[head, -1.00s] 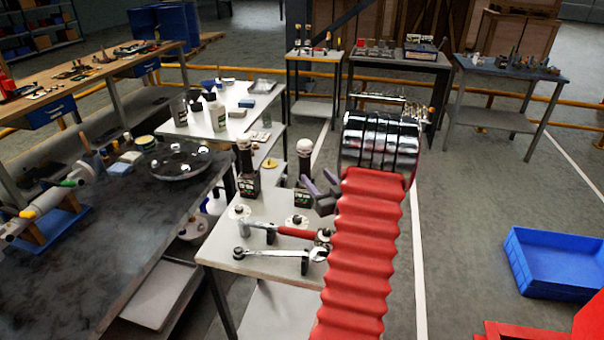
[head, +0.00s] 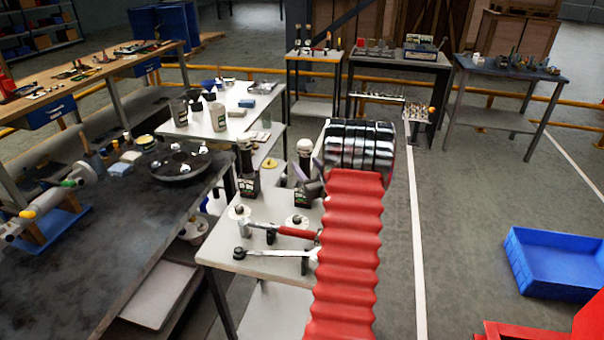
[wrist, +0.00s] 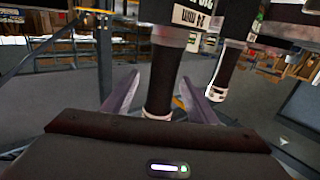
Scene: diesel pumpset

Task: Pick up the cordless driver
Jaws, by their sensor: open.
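Two similar dark upright tools with pale round ends and labelled blocky bases stand on the white table; they look like cordless drivers. The right one (head: 304,152) is beside my gripper (head: 311,188), and the left one (head: 246,158) stands apart from it. In the wrist view, the dark shaft of the near driver (wrist: 163,70) shows between the two open fingers of my gripper (wrist: 160,80). The other driver (wrist: 228,72) is outside the fingers, to the right. Whether a finger touches the near driver, I cannot tell. Part of my gripper is hidden behind my wrist in the head view.
A red-handled tool (head: 292,231) and a wrench (head: 275,253) lie at the front of the white table (head: 235,262). A dark bench (head: 80,265) stands to the left.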

